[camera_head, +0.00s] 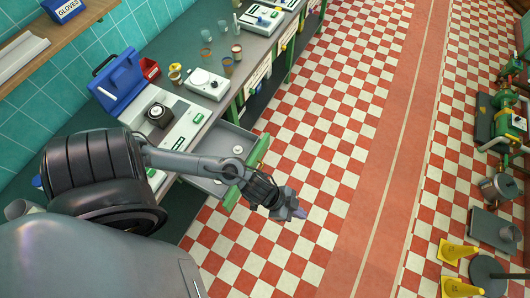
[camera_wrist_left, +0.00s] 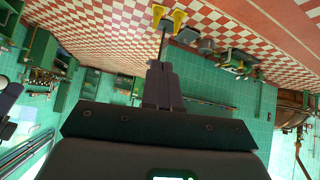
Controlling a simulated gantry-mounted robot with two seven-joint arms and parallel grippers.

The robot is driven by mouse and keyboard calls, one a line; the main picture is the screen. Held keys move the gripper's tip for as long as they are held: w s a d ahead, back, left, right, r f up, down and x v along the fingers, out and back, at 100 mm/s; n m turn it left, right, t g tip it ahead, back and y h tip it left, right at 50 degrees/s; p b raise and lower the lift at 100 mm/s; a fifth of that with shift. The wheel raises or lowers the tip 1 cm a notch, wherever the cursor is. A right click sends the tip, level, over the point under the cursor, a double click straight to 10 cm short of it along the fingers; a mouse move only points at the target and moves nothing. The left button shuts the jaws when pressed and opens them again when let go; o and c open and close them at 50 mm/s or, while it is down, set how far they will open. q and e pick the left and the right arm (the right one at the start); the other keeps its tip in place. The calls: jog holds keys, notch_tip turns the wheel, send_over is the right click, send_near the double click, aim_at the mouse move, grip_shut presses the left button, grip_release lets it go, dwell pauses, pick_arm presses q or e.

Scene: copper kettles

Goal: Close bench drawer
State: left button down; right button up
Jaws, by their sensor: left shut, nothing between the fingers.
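The bench drawer (camera_head: 222,140) is pulled out from the grey bench in the head view, its green front (camera_head: 257,152) standing out over the checkered floor. Small round items lie inside it. My left arm crosses over the drawer and hides part of it. My left gripper (camera_head: 298,213) is shut and empty, out past the drawer front and above the floor. In the left wrist view my left gripper (camera_wrist_left: 162,75) shows its fingers together, pointing toward the floor and yellow signs. The drawer cannot be made out there. My right gripper is not in view.
The grey bench top (camera_head: 225,107) carries a blue case (camera_head: 120,80), a red box (camera_head: 150,69), a white scale (camera_head: 207,84) and several cups. At the right stand yellow floor signs (camera_head: 457,251), a metal pot (camera_head: 499,188) and green machinery (camera_head: 508,118). The middle floor is clear.

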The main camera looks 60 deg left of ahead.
pick_arm(q)
jog(key=s+a+f+m+g+b, duration=0.1)
jog(key=a+f+m+g+b, duration=0.1)
jog(key=a+f+b, duration=0.7)
jog(key=w+a+f+g+y+b, duration=0.1)
jog(key=a+f+y+b, duration=0.15)
jog(key=a+f, duration=0.45)
jog(key=w+a+f+g+y+b, duration=0.1)
jog(key=a+f+b, duration=0.15)
jog(key=a, duration=0.95)
notch_tip(320, 180, down, 9)
jog(key=b, duration=0.2)
jog(key=shift+s+f+m, duration=0.15)
jog(key=shift+s+m, duration=0.25)
jog(key=shift+s, duration=0.05)
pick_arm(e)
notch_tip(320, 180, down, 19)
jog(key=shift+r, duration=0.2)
pick_arm(q)
jog(key=shift+h, duration=0.25)
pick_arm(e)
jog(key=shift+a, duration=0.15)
